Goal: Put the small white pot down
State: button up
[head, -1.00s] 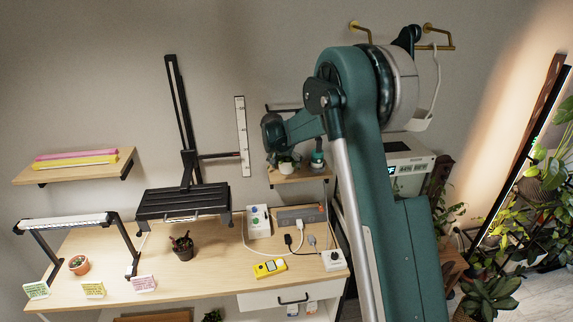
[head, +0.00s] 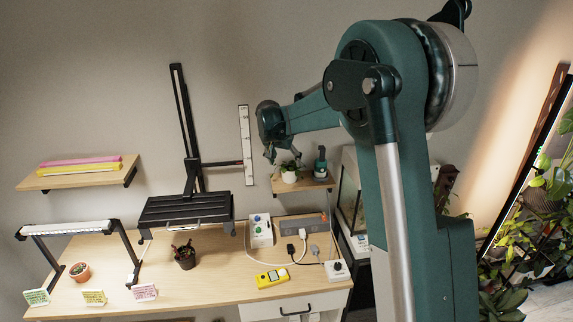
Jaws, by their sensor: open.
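The small white pot (head: 289,177) with a green plant stands upright on the small wooden shelf (head: 318,186) on the wall, right of the white vertical strip. My gripper (head: 271,156) hangs just left of and slightly above the pot, its fingers pointing down. It is open and holds nothing. It appears apart from the plant's leaves, though the gap is small in this view.
A dark green bottle-like object (head: 320,160) stands on the same shelf, right of the pot. The white vertical strip (head: 246,145) and a black lamp stand (head: 187,130) are to the left. Below is the desk (head: 215,265) with a dark pot (head: 185,256) and a yellow meter (head: 272,279).

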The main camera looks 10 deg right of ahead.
jog(key=shift+s+a+r, duration=0.1)
jog(key=shift+s+r, duration=0.05)
jog(key=shift+r, duration=0.2)
dwell(0.5)
jog(key=shift+s, duration=0.1)
jog(key=s+d+r+n+y, duration=0.15)
jog(key=s+r, duration=0.25)
jog(key=s, duration=0.5)
jog(key=s+d+r, duration=0.2)
jog(key=s+r, duration=0.2)
jog(key=s, duration=0.6)
jog(key=s+d+r+n, duration=0.15)
jog(key=s+r, duration=0.25)
jog(key=s, duration=0.5)
jog(key=s+f+n, duration=0.1)
jog(key=s+f, duration=0.1)
jog(key=s, duration=0.8)
jog(key=s+d+f+n+t+y, duration=0.1)
jog(key=s+f, duration=0.2)
jog(key=s, duration=0.7)
jog(key=s+f+n+t, duration=0.1)
jog(key=s+f, duration=0.2)
jog(key=s, duration=0.7)
jog(key=shift+s+d, duration=0.25)
jog(key=shift+s, duration=0.15)
